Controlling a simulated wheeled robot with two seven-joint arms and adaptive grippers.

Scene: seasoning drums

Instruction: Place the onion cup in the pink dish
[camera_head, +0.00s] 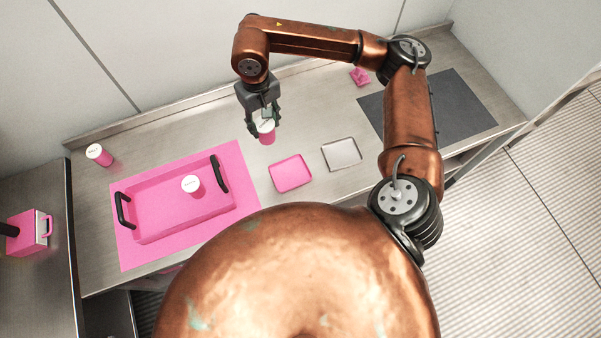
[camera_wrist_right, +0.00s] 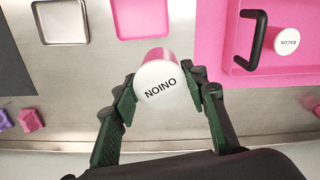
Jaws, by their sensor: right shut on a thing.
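The onion cup (camera_head: 267,135) is pink with a white lid. In the right wrist view the onion cup (camera_wrist_right: 161,84) shows its lettered lid between the fingers. My right gripper (camera_head: 264,125) is shut on it and holds it upright behind the pink dish. The pink dish (camera_head: 290,173) is a small, square, empty tray on the counter. It also shows at the top of the right wrist view (camera_wrist_right: 142,18). The cup is apart from the dish. My left gripper is not in view.
A grey dish (camera_head: 341,155) lies right of the pink dish. A large pink tray (camera_head: 160,222) with black handles stands on a pink mat (camera_head: 247,190) and holds a bacon cup (camera_head: 190,184). A salt cup (camera_head: 98,155) stands far left. A pink item (camera_head: 360,76) sits behind the dark panel (camera_head: 455,105).

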